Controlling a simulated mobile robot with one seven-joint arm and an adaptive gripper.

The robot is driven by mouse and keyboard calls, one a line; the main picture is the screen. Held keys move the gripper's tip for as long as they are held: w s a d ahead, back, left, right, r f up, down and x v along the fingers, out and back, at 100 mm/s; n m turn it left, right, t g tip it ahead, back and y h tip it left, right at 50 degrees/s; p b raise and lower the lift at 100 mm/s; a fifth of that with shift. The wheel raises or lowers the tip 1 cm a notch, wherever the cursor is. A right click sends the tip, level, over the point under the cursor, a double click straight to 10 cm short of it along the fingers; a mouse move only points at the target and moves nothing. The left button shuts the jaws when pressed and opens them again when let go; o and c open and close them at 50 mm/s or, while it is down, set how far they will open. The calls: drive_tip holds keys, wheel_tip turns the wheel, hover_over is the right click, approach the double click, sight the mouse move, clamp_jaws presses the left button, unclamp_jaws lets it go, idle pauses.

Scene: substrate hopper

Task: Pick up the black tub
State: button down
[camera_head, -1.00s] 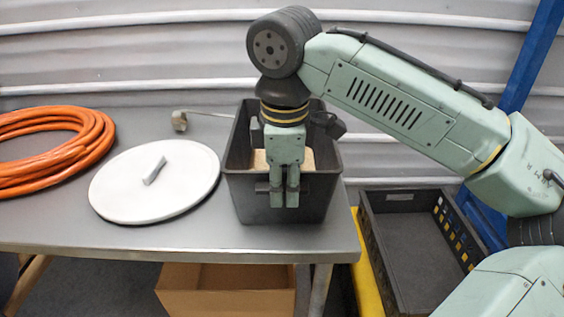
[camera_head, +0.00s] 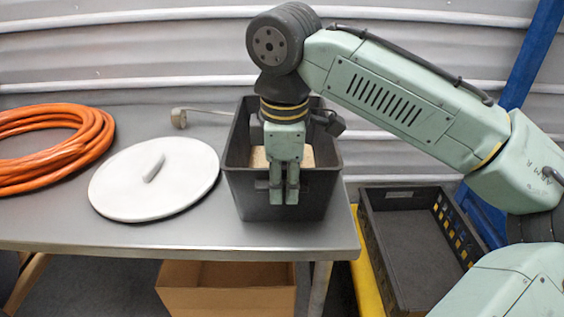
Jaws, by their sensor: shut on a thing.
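The black tub (camera_head: 244,198) stands upright at the right end of the grey table. It is an open, deep box with tan material (camera_head: 258,157) inside, partly hidden behind my gripper. My gripper (camera_head: 284,196) points down at the middle of the tub's front wall. Its fingers are shut on that wall near the rim. The contact on the inner side of the wall is hidden. I cannot tell whether the tub's base touches the table.
A white round lid (camera_head: 125,185) lies left of the tub on the table (camera_head: 190,236). An orange coiled hose (camera_head: 88,160) is at far left. A grey plug with a cable (camera_head: 179,119) lies behind. A black crate (camera_head: 390,246) is lower right; a cardboard box (camera_head: 225,296) is underneath.

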drive_tip(key=shift+r, duration=0.1)
drive_tip(key=shift+r, duration=0.75)
drive_tip(key=shift+r+b, duration=0.5)
drive_tip(key=shift+r, duration=0.45)
drive_tip(key=s+a+b, duration=0.1)
drive_tip(key=s+a, duration=0.1)
drive_tip(key=s, duration=0.5)
drive_tip(key=s+a+r+b, duration=0.1)
drive_tip(key=s+a+b, duration=0.1)
drive_tip(key=s, duration=0.6)
drive_tip(key=shift+a+r, duration=0.25)
drive_tip(key=shift+a, duration=0.6)
drive_tip(key=shift+s, duration=0.1)
